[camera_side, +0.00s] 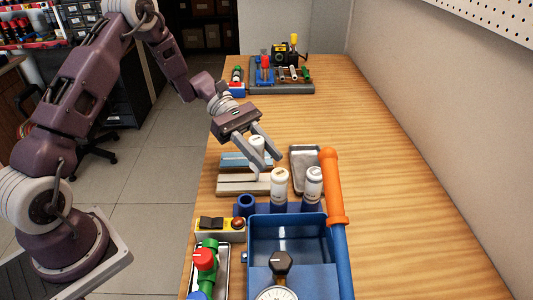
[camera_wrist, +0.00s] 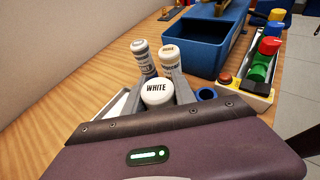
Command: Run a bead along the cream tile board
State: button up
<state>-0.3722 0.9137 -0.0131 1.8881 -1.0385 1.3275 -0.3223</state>
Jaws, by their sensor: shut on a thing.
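My gripper (camera_side: 271,160) is shut on a white tube (camera_side: 257,145); in the wrist view its cap (camera_wrist: 157,91) reads "WHITE". The cream tile board (camera_side: 236,187) lies flat on the bench, just below and in front of the gripper in the side view. A pale strip runs along its length; I cannot tell if it is a bead or a bare joint. A blue tile board (camera_side: 234,163) lies behind it, partly under the gripper. The tube's tip is hidden by the fingers, so I cannot tell whether it touches a board.
Two more tubes (camera_side: 279,184) (camera_side: 313,183) stand in a blue rack beside an empty blue socket (camera_side: 246,203). A grey tray (camera_side: 305,158), a blue bin (camera_side: 288,221), an orange-handled tool (camera_side: 332,185) and a switch box (camera_side: 214,235) are near.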

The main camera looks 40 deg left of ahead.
jog(key=shift+o, duration=0.8)
jog(key=shift+c, duration=0.8)
jog(key=shift+s+a, duration=0.65)
jog(key=shift+a, duration=0.05)
jog(key=shift+o, duration=1)
jog(key=shift+c, duration=1)
jog(key=shift+s+a, duration=0.65)
